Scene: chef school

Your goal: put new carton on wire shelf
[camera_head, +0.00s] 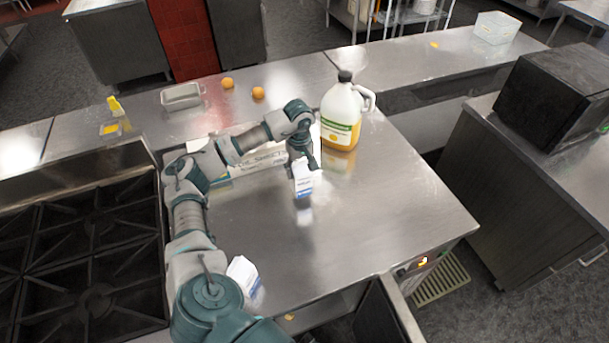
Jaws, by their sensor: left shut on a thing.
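My left gripper (303,161) is shut on a small white carton (303,183) with a blue lower band. It holds the carton upright from above, over the middle of the steel counter (370,225). I cannot tell whether the carton's base touches the counter. A second white and blue carton (243,274) stands near the counter's front left, partly behind my left arm. I cannot make out a wire shelf for certain; a metal rack (402,17) with containers shows at the top. My right gripper is not in view.
A large jug (342,115) stands behind the held carton. A printed white box (262,160) lies behind my left arm. A metal pan (182,96) and two orange fruits (258,93) are farther back. A stove (85,250) is left. The counter's right part is clear.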

